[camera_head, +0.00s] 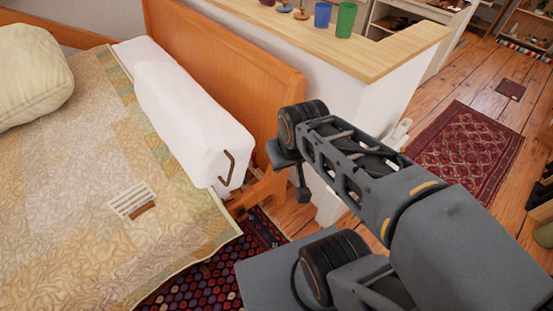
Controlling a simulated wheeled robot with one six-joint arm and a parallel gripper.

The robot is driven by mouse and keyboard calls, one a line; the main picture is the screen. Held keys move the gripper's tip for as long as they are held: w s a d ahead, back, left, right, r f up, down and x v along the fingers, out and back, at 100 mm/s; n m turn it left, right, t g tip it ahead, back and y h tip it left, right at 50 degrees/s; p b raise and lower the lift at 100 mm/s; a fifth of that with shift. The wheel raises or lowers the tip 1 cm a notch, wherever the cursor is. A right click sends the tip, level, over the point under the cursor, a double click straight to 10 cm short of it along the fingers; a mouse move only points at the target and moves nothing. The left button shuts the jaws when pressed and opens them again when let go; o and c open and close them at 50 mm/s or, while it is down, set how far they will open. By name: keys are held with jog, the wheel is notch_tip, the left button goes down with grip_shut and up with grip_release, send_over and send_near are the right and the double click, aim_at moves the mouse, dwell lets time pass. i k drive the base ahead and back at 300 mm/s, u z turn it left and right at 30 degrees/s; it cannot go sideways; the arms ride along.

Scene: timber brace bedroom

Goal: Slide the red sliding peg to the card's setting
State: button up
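I cannot make out a red sliding peg in this view. A small white striped piece (130,198) with a brown strip along its lower edge lies on the bed quilt; I cannot tell whether it is the card, and no setting is readable. My arm reaches in from the lower right. A dark part at its far end, seemingly my gripper (302,188), hangs beside the bed's wooden end. It is small and dark, and its fingers are not clear. I see nothing held in it.
The quilted bed (85,240) fills the left, with a long white block (185,115) along its wooden board (215,60). A wood-topped counter (385,55) bears a blue cup (322,15) and a green cup (346,19). Open floor with a red rug (465,150) lies right.

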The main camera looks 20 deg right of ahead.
aim_at(255, 165)
jog(key=z, duration=0.05)
jog(key=k, duration=0.4)
jog(key=z, duration=0.25)
jog(key=i, duration=1.05)
jog(key=u, duration=0.7)
